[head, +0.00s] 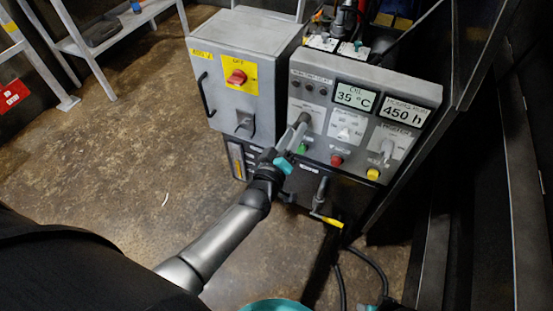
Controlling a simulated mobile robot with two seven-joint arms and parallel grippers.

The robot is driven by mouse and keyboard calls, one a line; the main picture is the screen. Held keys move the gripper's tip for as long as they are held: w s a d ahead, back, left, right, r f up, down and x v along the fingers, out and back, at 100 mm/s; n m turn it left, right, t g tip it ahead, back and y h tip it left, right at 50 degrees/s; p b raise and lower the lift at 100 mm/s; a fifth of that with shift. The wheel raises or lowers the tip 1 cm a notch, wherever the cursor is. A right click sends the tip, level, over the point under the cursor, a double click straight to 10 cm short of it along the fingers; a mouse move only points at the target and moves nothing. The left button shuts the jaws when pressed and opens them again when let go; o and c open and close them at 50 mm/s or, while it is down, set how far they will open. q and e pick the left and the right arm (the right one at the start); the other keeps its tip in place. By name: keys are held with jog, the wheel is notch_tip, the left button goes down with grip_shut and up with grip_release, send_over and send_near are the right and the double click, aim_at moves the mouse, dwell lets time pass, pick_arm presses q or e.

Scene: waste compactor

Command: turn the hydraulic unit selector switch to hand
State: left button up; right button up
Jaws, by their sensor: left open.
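The grey control panel (413,87) stands right of centre with its face tilted up. My left gripper (300,124) is at the left part of this face, its fingers open around or just in front of a selector there. The gripper hides most of that selector, so its pointer position and any contact cannot be told. A middle selector switch (345,132) and a right selector switch (387,149) show uncovered on the same face. Their labels are too small to read, so I cannot tell which one is the hydraulic unit selector. My right gripper is not in view.
Below the selectors are a green button (302,148), a red button (336,160) and a yellow button (372,174). A yellow-ended lever (328,220) juts out below. Floor at left is clear.

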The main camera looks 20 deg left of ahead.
pick_arm(q)
jog(key=s+p, duration=0.3)
jog(key=s, duration=1)
jog(key=shift+a, duration=0.2)
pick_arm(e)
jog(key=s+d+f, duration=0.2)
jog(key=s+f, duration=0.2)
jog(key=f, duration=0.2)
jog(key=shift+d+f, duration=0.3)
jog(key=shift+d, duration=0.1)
pick_arm(q)
jog(key=shift+s, duration=0.1)
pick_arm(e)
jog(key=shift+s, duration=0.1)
